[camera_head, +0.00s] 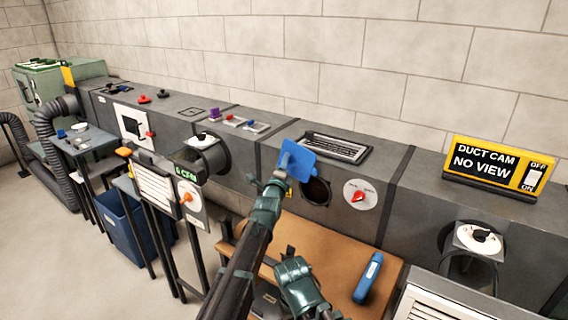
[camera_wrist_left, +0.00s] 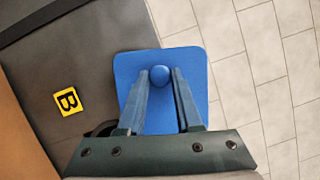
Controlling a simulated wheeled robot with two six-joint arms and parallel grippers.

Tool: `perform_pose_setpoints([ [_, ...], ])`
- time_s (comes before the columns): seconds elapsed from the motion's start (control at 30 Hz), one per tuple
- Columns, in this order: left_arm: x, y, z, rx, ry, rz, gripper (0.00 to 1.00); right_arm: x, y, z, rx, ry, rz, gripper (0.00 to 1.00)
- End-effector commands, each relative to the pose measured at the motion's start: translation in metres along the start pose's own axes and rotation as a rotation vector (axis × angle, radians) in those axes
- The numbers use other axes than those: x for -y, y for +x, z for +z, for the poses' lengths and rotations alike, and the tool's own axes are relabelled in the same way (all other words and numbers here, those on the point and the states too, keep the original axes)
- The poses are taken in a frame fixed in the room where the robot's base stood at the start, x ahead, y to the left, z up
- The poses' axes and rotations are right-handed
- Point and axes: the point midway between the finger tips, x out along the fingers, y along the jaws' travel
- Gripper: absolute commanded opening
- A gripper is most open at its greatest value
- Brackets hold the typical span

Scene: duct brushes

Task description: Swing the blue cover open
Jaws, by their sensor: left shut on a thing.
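The blue cover (camera_head: 298,158) is a square plate standing out from the front of the grey duct, up and left of a dark round opening (camera_head: 316,191). The opening is partly uncovered. My left gripper (camera_head: 280,178) is at the cover's lower left. In the left wrist view the blue cover (camera_wrist_left: 160,118) fills the middle, and my left gripper's fingers (camera_wrist_left: 160,84) close on its round knob (camera_wrist_left: 160,76). My right gripper (camera_head: 292,256) is low in the head view, over the brown bench, away from the cover; its fingers are too unclear to read.
A white dial with a red knob (camera_head: 359,196) is right of the opening. A blue cylinder-like tool (camera_head: 369,278) lies on the brown bench (camera_head: 335,250). A yellow "DUCT CAM NO VIEW" sign (camera_head: 490,165) stands on the duct at right. A yellow "B" label (camera_wrist_left: 68,101) shows in the wrist view.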

Motion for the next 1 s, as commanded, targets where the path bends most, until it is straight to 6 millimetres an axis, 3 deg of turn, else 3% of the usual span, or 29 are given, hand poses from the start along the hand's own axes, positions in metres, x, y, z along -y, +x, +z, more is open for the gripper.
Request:
perform_pose_setpoints([
  [0.47,0.0025,-0.0022,-0.001,0.0,0.016,-0.008,0.0,0.0,-0.0003,0.0,0.0,0.0,0.0,0.63],
  [0.5,0.0026,-0.0022,-0.001,0.0,0.016,-0.008,0.35,0.0,-0.0003,0.0,0.0,0.0,0.0,0.63],
  [0.67,0.0024,-0.0021,-0.0009,0.0,0.015,-0.007,0.63,0.0,-0.0003,0.0,0.0,0.0,0.0,0.63],
  [1.0,0.0019,-0.0036,-0.0006,0.0,0.014,-0.006,0.63,0.0,0.0,0.0,0.0,0.0,0.0,0.63],
])
